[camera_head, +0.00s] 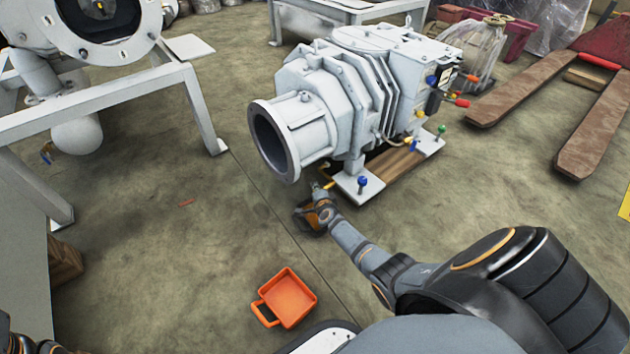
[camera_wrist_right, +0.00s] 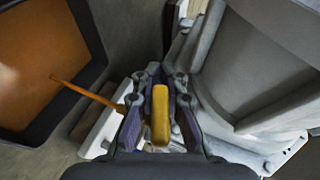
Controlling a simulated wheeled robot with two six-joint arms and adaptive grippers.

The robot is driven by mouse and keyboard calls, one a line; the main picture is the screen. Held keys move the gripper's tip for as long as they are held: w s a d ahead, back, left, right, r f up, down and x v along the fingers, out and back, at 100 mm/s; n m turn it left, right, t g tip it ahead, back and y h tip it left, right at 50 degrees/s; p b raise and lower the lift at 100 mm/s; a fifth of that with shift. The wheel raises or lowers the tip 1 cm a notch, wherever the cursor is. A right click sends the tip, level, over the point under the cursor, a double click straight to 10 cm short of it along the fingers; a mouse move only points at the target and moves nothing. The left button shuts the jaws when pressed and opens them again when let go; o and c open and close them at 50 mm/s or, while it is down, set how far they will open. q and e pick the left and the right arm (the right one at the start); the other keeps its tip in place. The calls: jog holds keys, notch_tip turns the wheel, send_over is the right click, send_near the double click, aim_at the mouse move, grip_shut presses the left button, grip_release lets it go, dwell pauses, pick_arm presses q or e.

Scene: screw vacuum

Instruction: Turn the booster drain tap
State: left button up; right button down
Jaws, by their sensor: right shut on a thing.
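In the right wrist view a yellow tap handle (camera_wrist_right: 160,115) stands between my right gripper's fingers (camera_wrist_right: 160,100), and the gripper is shut on it. In the head view my right gripper (camera_head: 320,190) is low at the near corner of the grey pump (camera_head: 335,105), beside its white base plate (camera_head: 365,190). The tap handle is mostly hidden there by the gripper. A thin orange rod (camera_wrist_right: 88,92) runs up to the left finger in the wrist view. Only a dark bit of my left arm shows in the head view's bottom left corner; its gripper is not seen.
An orange open tray (camera_head: 288,297) lies on the floor nearer me. A blue knob (camera_head: 362,182) stands on the base plate, right of my gripper. A grey metal frame (camera_head: 105,98) stands at left, a pallet truck (camera_head: 590,115) at far right. The floor between is mostly clear.

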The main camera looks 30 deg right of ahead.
jog(key=g+p, duration=0.2)
jog(key=p, duration=0.1)
jog(key=n+g+p, duration=0.1)
jog(key=p, duration=0.1)
jog(key=shift+s+f, duration=0.25)
jog(key=shift+f, duration=0.15)
jog(key=shift+s+f, duration=0.1)
jog(key=c, duration=1.4)
grip_release()
jog(key=shift+o, duration=0.2)
jog(key=shift+a, duration=0.1)
